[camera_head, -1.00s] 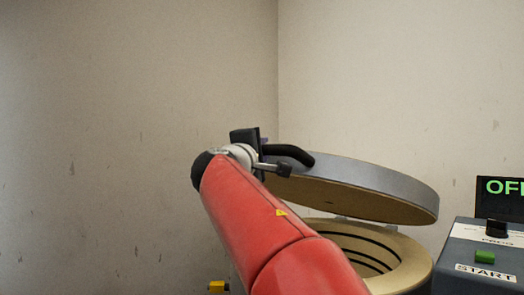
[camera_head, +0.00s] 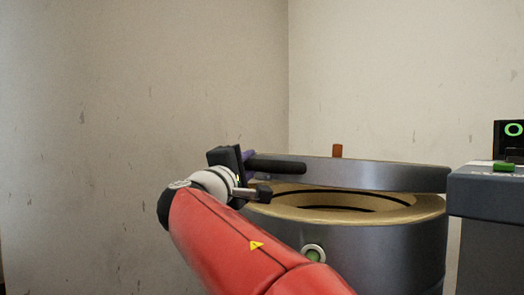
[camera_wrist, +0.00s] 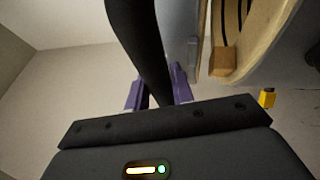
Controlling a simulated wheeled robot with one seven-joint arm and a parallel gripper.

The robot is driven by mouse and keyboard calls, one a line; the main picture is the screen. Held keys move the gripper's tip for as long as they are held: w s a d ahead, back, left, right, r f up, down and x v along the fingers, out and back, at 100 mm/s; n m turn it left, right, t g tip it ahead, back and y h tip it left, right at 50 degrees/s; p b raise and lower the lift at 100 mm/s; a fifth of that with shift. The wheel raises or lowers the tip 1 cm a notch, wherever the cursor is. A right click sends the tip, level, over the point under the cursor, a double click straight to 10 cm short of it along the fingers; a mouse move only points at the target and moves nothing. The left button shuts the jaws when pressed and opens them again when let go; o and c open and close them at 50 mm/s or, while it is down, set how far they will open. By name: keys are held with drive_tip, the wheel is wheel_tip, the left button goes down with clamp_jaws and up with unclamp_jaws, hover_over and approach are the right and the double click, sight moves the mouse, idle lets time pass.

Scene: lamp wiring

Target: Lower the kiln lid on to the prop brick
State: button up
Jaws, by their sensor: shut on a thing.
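The kiln lid (camera_head: 365,174) is a grey disc, nearly level, above the round kiln (camera_head: 375,245). A gap shows the pale kiln rim and dark grooves inside. My gripper (camera_head: 248,163) is shut on the lid's black handle (camera_head: 281,167) at the left. In the wrist view, the purple fingers of my gripper (camera_wrist: 160,88) close around the handle (camera_wrist: 143,40). A tan block, seemingly the prop brick (camera_wrist: 223,61), sits at the kiln's pale rim (camera_wrist: 262,45) in the wrist view. Whether the lid touches it cannot be told.
A grey control box (camera_head: 485,190) with a green button stands close at the right. A brown upright piece (camera_head: 337,151) shows behind the lid. A round green-centred fitting (camera_head: 313,254) is on the kiln's front. A small yellow object (camera_wrist: 267,97) lies beyond my gripper.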

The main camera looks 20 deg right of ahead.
wheel_tip(320, 180, down, 2)
drive_tip(key=o, duration=1)
drive_tip(key=shift+r, duration=0.1)
drive_tip(key=shift+s+a, duration=0.1)
drive_tip(key=v, duration=0.7)
drive_tip(key=shift+s+a+f, duration=0.2)
drive_tip(key=shift+f, duration=0.1)
